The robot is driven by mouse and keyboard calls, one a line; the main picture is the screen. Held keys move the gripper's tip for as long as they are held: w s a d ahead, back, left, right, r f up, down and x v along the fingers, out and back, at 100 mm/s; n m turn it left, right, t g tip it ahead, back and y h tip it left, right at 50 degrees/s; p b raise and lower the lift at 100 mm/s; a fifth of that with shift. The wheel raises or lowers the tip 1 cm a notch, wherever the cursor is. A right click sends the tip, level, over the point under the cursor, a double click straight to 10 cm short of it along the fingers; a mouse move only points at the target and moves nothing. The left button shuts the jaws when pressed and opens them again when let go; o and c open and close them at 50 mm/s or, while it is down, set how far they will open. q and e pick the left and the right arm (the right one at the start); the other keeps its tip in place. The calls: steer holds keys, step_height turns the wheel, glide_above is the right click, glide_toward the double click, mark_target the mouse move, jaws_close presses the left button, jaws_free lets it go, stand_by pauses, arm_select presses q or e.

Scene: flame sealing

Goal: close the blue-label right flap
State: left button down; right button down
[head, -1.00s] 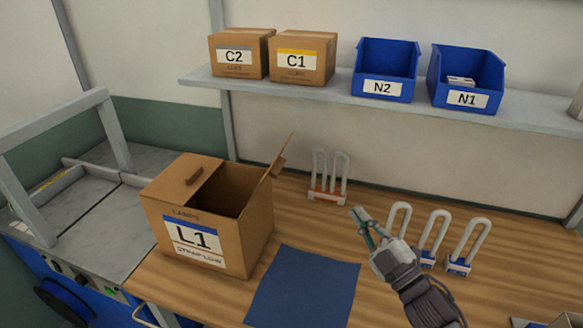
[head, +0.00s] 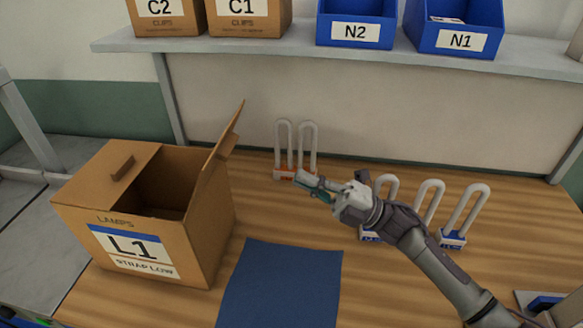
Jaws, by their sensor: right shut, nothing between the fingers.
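The cardboard box with the blue-striped L1 label (head: 140,248) stands on the left of the wooden table. Its left flap (head: 115,172) lies folded in over the top. Its right flap (head: 223,145) stands up, tilted a little outward to the right, so the right part of the top is open and the inside looks dark. My right gripper (head: 302,183) is shut and empty, to the right of the raised flap and apart from it, above the table. It points left. My left gripper is not in view.
An orange-based lamp with white tubes (head: 296,150) stands behind my right gripper. Several blue-based lamps (head: 453,238) stand to the right, partly behind my arm. A blue mat (head: 280,285) lies in front. A shelf (head: 340,54) holds cartons and blue bins (head: 356,25).

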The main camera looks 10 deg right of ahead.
steer(key=p, duration=0.5)
glide_toward(221, 160)
steer(key=w+a+r, duration=0.3)
steer(key=w, duration=0.2)
steer(key=shift+w+a+r, duration=0.1)
steer(key=shift+w+a, duration=0.15)
steer(key=shift+a, duration=0.3)
